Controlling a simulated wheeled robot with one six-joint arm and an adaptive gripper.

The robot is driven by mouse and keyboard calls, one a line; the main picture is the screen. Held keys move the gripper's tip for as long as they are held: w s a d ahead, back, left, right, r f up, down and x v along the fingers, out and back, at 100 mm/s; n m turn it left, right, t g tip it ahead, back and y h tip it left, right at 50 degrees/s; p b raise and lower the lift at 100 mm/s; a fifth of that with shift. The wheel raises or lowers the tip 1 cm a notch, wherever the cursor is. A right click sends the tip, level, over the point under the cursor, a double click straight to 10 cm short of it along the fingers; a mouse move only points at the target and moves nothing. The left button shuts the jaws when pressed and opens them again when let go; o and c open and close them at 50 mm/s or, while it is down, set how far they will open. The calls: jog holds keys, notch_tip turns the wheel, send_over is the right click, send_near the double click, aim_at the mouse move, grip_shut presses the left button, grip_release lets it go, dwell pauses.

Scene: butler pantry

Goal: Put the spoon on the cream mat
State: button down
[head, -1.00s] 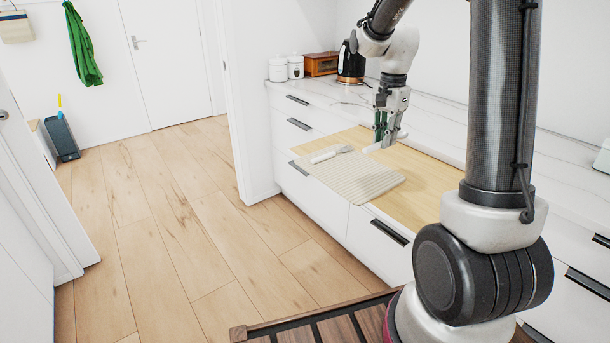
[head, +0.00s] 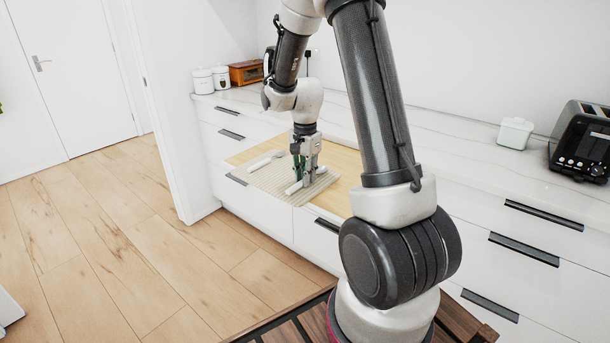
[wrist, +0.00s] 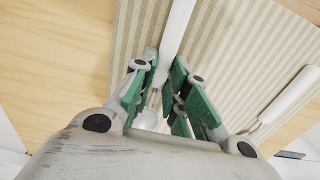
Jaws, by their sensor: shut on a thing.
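My gripper (head: 304,178) is shut on the spoon, over the cream mat (head: 268,182). The spoon's white handle (head: 293,188) sticks out from the fingers low over the mat; I cannot tell whether it touches. In the wrist view the green-padded fingers (wrist: 166,88) close around the spoon. Its white handle (wrist: 178,28) runs up the picture over the striped mat (wrist: 217,42), and its shiny bowl (wrist: 148,119) is partly hidden near the gripper body. A second white-handled utensil (head: 262,162) lies at the mat's left side; its handle also shows in the wrist view (wrist: 291,95).
The mat lies on a light wood board (head: 345,163) on the white counter. White canisters (head: 203,81), a wooden box (head: 246,72) and a dark kettle stand at the back left. A white tub (head: 515,132) and black toaster (head: 582,142) stand at the right, with clear counter between.

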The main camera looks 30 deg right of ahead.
jog(key=c, duration=1.4)
grip_release()
jog(key=shift+f, duration=0.1)
notch_tip(320, 180, up, 12)
jog(key=s+a+r+n+t, duration=0.1)
jog(key=s+r+n, duration=0.2)
jog(key=s, duration=0.5)
jog(key=s+a+r+n+t, duration=0.1)
jog(key=s+a+r+n, duration=0.1)
jog(key=s+n, duration=0.4)
jog(key=s+a+r+n+t, duration=0.2)
jog(key=s+r+n, duration=0.2)
jog(key=s, duration=0.5)
jog(key=shift+s+r+n, duration=0.3)
jog(key=shift+s+n, duration=0.1)
jog(key=shift+n, duration=0.1)
